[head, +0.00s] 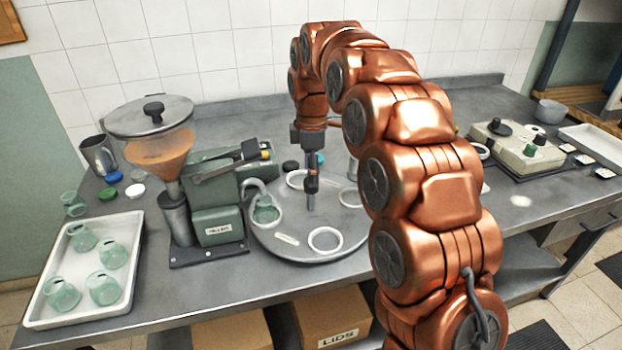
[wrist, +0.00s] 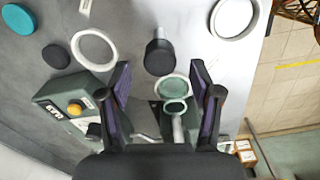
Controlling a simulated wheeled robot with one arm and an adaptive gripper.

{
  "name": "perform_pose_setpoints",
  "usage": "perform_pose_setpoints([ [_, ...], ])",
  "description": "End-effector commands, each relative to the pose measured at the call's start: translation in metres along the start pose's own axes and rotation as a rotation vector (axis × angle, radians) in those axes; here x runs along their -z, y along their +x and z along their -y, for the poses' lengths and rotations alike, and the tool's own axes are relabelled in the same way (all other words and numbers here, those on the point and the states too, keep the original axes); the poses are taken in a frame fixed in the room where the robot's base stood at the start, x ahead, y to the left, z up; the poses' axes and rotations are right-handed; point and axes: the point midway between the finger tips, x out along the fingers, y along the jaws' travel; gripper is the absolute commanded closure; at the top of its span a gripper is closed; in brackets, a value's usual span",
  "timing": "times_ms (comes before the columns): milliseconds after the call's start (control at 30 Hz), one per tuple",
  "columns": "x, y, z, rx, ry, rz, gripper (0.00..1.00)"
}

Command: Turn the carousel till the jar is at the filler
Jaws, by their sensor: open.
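The carousel (head: 345,222) is a grey round plate with white ring seats. A green glass jar (head: 265,213) stands at its left edge, at the curved spout (head: 252,186) of the green filler (head: 216,195). In the wrist view the spout's end overlaps the jar (wrist: 175,86), so exact centring is hard to tell. A post (wrist: 159,57) with a dark head stands up from the plate. My gripper (head: 312,180) is over the plate near its middle. In the wrist view my gripper (wrist: 160,68) is open, with the post showing between its fingertips and nothing held.
A white tray (head: 42,312) with several green jars is at the left. Coloured lids (head: 108,194) lie behind it. A control box (head: 516,149) stands at the right. Cardboard boxes (head: 335,318) are under the bench. The bench front beside the carousel is clear.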

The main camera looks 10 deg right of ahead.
Motion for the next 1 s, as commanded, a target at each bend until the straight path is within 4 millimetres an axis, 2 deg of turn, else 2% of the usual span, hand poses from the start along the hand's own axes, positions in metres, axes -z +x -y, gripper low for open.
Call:
perform_pose_setpoints([
  [200,0.001,-0.033,-0.001,-0.005,-0.001,-0.001,0.36],
  [500,0.0,-0.066,-0.001,-0.001,-0.001,0.0,0.36],
  [700,0.0,-0.08,-0.001,-0.004,0.0,0.0,0.36],
  [1000,0.0,-0.085,0.0,0.001,0.0,0.0,0.36],
])
